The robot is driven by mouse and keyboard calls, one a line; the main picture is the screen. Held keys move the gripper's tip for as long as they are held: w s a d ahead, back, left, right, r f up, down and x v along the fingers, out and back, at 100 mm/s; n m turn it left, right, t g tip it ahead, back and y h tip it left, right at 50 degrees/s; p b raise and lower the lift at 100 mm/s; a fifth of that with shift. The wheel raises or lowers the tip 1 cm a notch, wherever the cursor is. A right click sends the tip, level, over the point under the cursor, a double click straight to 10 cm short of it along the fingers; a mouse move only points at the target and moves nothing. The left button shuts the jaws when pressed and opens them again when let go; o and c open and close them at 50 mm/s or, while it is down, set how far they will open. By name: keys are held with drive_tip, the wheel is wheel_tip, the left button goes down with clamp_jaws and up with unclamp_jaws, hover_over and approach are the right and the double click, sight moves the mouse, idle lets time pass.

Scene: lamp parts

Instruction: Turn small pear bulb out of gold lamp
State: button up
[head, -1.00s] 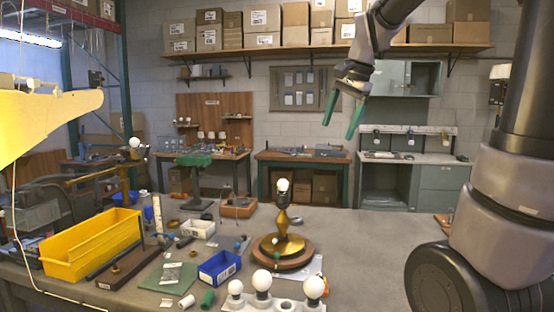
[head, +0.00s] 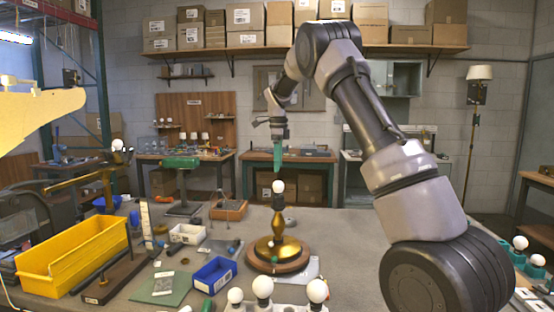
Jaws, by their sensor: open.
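The gold lamp (head: 277,246) stands upright on a round wooden base a little left of the middle of the bench. A small white pear bulb (head: 278,186) sits upright at the top of the lamp, in its dark socket. My gripper (head: 277,168) has green fingers and points straight down just above the bulb. It is open, seen nearly edge-on, so the gap between its fingers hardly shows. The fingertips look a little above the bulb and apart from it.
White bulbs stand in a holder (head: 290,307) at the front. A blue bin (head: 214,275), a white tray (head: 187,234) and a large yellow bin (head: 72,257) lie to the left. More bulbs stand in a green holder (head: 533,269) at the far right.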

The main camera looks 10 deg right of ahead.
sight(278, 186)
wheel_tip(278, 186, down, 10)
drive_tip(key=shift+r, duration=0.25)
drive_tip(key=c, duration=1.2)
drive_tip(key=o, duration=0.3)
drive_tip(key=c, duration=0.3)
drive_tip(key=n, duration=0.5)
drive_tip(key=shift+n, duration=0.3)
drive_tip(key=shift+r+n, duration=0.1)
drive_tip(key=shift+n, duration=0.6)
